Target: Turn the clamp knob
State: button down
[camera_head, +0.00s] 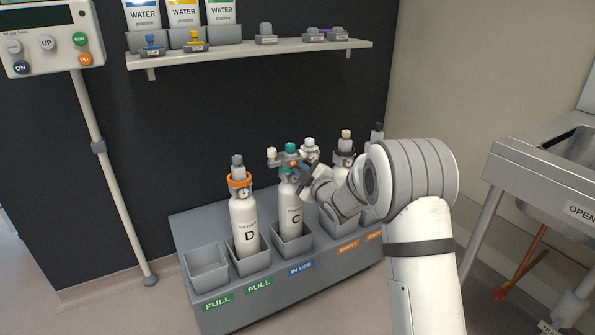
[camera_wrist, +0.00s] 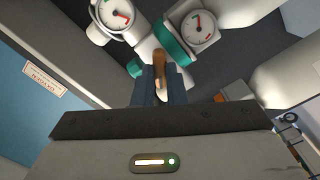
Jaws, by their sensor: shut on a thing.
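The cylinder marked C (camera_head: 290,207) stands upright in the rack bay labelled IN USE. A grey clamp fitting (camera_head: 283,163) with a teal cap (camera_head: 291,147) sits at its top. My gripper (camera_head: 303,177) reaches this fitting from the right and hides part of it. In the wrist view, my gripper's dark fingers (camera_wrist: 160,88) are shut on the tan clamp knob (camera_wrist: 159,62), whose upper end shows between them. Behind it are a teal collar (camera_wrist: 172,42) and two round gauges (camera_wrist: 115,13), (camera_wrist: 200,27). The knob's turn angle is hard to tell.
Cylinder D (camera_head: 244,222) with an orange collar stands close to the left, and an empty bay (camera_head: 207,270) lies beyond it. Other cylinders (camera_head: 345,147) are behind my arm. A shelf (camera_head: 250,52) hangs above. A metal sink unit (camera_head: 520,150) stands at the right.

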jog(key=m, duration=0.6)
jog(key=shift+f, duration=0.1)
jog(key=m+p, duration=0.2)
jog(key=m, duration=0.4)
jog(key=m+p, duration=0.2)
jog(key=m, duration=0.3)
jog(key=shift+m, duration=0.4)
jog(key=shift+m+p, duration=1.05)
jog(key=shift+m, duration=1.55)
jog(key=shift+f, duration=0.1)
jog(key=c, duration=1.5)
grip_release()
jog(key=shift+o, duration=0.2)
jog(key=shift+s, duration=0.1)
